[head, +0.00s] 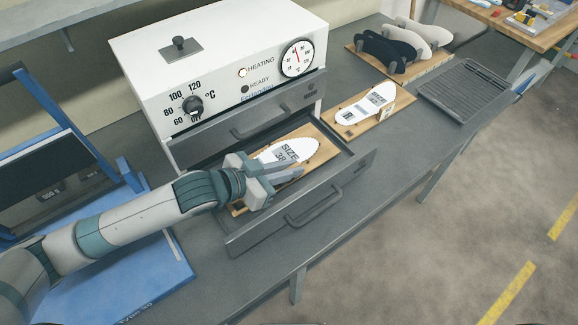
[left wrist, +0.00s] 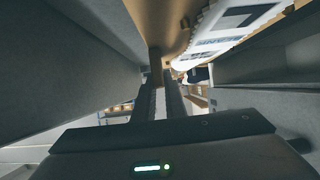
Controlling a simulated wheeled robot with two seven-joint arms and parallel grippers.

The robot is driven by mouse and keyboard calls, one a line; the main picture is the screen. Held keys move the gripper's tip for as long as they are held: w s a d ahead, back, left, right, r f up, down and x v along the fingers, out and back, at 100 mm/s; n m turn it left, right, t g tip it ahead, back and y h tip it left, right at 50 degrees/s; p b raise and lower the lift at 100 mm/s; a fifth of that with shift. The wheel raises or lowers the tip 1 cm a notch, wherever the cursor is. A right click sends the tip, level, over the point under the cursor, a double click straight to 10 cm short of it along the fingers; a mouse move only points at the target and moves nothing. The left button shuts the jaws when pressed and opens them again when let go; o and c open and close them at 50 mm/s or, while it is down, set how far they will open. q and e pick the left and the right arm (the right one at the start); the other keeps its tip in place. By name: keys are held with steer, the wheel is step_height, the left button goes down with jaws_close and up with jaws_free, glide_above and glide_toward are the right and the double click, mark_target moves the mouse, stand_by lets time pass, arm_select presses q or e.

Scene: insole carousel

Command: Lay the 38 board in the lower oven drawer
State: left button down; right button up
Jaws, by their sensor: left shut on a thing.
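The 38 board (head: 316,134) is a wooden board with a white insole (head: 303,147) on it marked SIZE 38. It lies within the walls of the open lower oven drawer (head: 360,162); I cannot tell whether it rests on the drawer floor. My left gripper (head: 280,176) is shut on the board's near side. In the left wrist view the fingers (left wrist: 160,95) meet at the wooden board (left wrist: 165,25), with the white insole (left wrist: 215,45) to the right and grey drawer walls on both sides. My right gripper is not in view.
The white oven (head: 215,75) stands behind the drawer, its heating lamp lit and its upper drawer (head: 240,118) closed. A second board with an insole (head: 372,103) lies to the right, near a dark ribbed tray (head: 463,90). A blue-framed device (head: 150,260) stands left. The bench front edge is clear.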

arm_select(q)
steer(key=shift+f, duration=0.15)
steer(key=c, duration=1.8)
jaws_free()
steer(key=shift+a+r, duration=0.1)
steer(key=shift+r, duration=0.55)
steer(key=b+v, duration=0.2)
steer(key=v, duration=1)
steer(key=shift+b, duration=0.3)
